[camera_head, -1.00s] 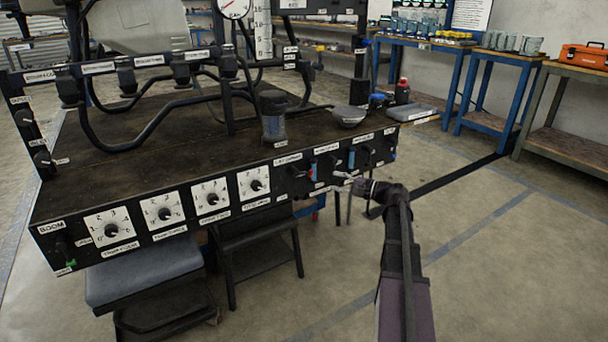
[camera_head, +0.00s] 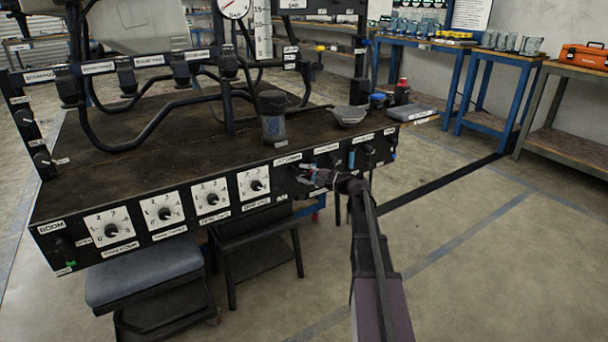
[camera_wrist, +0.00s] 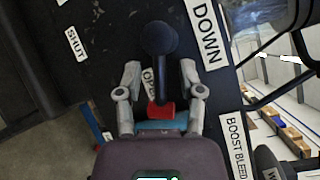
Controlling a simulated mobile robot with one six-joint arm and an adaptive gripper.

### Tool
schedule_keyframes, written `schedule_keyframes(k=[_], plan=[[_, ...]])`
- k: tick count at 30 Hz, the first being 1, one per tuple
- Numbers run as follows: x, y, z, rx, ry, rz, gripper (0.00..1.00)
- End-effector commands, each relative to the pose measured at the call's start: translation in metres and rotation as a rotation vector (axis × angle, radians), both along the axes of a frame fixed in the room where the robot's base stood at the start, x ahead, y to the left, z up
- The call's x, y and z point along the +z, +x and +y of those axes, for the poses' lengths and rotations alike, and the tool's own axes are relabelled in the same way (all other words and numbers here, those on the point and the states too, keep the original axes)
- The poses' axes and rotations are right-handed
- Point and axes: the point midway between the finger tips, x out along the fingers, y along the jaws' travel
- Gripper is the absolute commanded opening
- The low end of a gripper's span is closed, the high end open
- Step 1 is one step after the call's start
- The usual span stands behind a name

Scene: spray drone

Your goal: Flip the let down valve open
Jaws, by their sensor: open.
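The let down valve shows in the wrist view as a black round knob (camera_wrist: 159,38) with a black stem running down to a red end (camera_wrist: 162,113). A "SHUT" label (camera_wrist: 76,43) is left of it, a "DOWN" label (camera_wrist: 207,32) right of it. A partly covered label beside the stem seems to read "OPEN". My gripper (camera_wrist: 160,72) is open, one finger on each side of the stem. I see no clear contact. In the head view, my gripper (camera_head: 312,178) is at the panel front below the "LET DOWN" label (camera_head: 288,159) and hides most of the valve.
Numbered dials (camera_head: 255,184) line the panel to the left. Other valves with blue handles (camera_head: 351,158) are just right. In the wrist view, a blue piece (camera_wrist: 160,127) lies below the red end. A stool (camera_head: 145,270) stands under the bench; floor to the right is clear.

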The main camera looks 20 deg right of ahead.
Motion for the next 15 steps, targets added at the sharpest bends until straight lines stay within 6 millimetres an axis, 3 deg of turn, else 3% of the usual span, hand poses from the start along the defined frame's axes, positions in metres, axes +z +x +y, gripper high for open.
schedule_keyframes(k=[9, 14, 15], plan=[[0.0000, 0.0008, 0.0007, 0.000, 0.000, 0.000, 0.50], [0.0000, 0.0007, 0.0007, 0.000, 0.000, 0.000, 0.02], [0.0000, 0.0007, 0.0007, 0.000, 0.000, 0.000, 0.00]])
